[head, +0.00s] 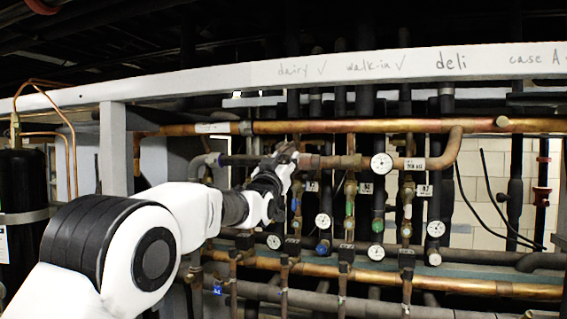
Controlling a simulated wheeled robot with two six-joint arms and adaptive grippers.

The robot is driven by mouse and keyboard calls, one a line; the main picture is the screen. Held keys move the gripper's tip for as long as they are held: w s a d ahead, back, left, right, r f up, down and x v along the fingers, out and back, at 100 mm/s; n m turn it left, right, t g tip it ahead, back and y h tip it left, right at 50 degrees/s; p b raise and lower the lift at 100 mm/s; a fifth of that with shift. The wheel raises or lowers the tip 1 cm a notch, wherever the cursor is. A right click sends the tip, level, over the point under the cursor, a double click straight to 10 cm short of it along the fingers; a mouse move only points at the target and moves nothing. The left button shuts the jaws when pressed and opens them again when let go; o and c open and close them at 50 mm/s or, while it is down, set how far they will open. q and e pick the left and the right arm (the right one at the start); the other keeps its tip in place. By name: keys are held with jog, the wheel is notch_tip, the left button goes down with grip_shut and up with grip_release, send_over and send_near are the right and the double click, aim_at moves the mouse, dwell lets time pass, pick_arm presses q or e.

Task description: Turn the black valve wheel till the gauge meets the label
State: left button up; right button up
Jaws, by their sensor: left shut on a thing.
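My left gripper (284,160) reaches in from the left to the upper copper pipework and is shut at a valve there. The black valve wheel is hidden behind or between its fingers, so I cannot make out its rim. A white round gauge (381,163) sits on the pipe to the right of the gripper. The gauge's needle is too small to read. My right gripper is out of view.
Several more gauges, one being a lower gauge (376,252), and several vertical pipes crowd below. A white beam (400,66) with handwritten words crosses above. A copper pipe (330,127) runs beneath it. A black cylinder (24,190) stands at the far left.

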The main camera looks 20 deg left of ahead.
pick_arm(q)
jog(key=m+h, duration=0.1)
jog(key=m, duration=0.1)
jog(key=shift+m+h+b, duration=0.3)
jog(key=shift+m+b, duration=0.05)
jog(key=shift+m, duration=0.05)
jog(key=shift+r+m+g+h+p, duration=0.15)
jog(key=shift+m+h, duration=0.4)
jog(key=shift+m, duration=0.6)
jog(key=shift+m+g+h+p, duration=0.2)
jog(key=shift+m+h, duration=0.35)
jog(key=shift+m, duration=0.6)
jog(key=o, duration=1.1)
jog(key=shift+o, duration=0.3)
jog(key=shift+w+f, duration=0.25)
jog(key=shift+w, duration=0.05)
jog(key=v, duration=1.2)
jog(key=shift+w, duration=0.1)
